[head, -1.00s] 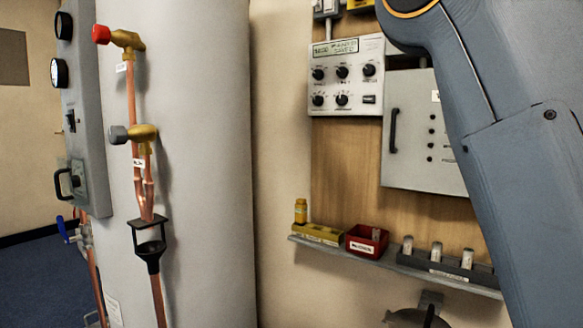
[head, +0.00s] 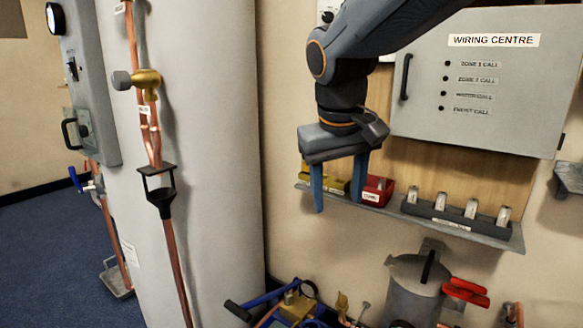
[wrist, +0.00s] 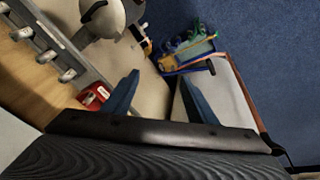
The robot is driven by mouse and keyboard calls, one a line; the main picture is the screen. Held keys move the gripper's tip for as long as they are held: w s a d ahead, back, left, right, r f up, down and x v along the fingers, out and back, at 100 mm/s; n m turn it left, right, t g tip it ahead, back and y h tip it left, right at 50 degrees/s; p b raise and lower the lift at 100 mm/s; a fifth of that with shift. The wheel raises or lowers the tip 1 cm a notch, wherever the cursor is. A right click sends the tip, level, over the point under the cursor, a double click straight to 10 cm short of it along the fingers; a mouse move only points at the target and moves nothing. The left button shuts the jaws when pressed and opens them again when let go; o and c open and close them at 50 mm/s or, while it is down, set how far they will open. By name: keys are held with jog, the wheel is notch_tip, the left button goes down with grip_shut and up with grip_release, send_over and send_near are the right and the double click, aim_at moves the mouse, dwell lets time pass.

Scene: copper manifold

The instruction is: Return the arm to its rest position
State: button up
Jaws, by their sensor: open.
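My gripper (head: 339,188) hangs pointing down in the head view, in front of the wall shelf. Its two blue fingers are apart with nothing between them. In the wrist view the gripper (wrist: 155,90) also shows spread and empty. My arm reaches in from the top of the head view and bends down at the wrist. The gripper partly hides a yellow holder (head: 337,185) on the shelf.
The shelf (head: 400,213) carries a red bin (head: 377,190) and a grey rack (head: 450,218). A wiring box (head: 480,85) hangs above. A large cylinder (head: 215,150) with copper pipes stands left. A grey canister (head: 412,285) and blue-framed tool kit (head: 290,305) are below.

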jog(key=s+f+g+y, duration=0.1)
jog(key=s+f+g, duration=0.1)
jog(key=s+f, duration=0.6)
jog(key=s+f+g+y, duration=0.1)
jog(key=s+f, duration=0.4)
jog(key=s, duration=0.6)
jog(key=d+r+m+h+p, duration=0.1)
jog(key=d+r+p, duration=0.9)
jog(key=p, duration=1)
jog(key=shift+w+d+r+m, duration=0.3)
jog(key=shift+w+r+m, duration=0.1)
jog(key=shift+r+m, duration=0.45)
jog(key=shift+f, duration=0.1)
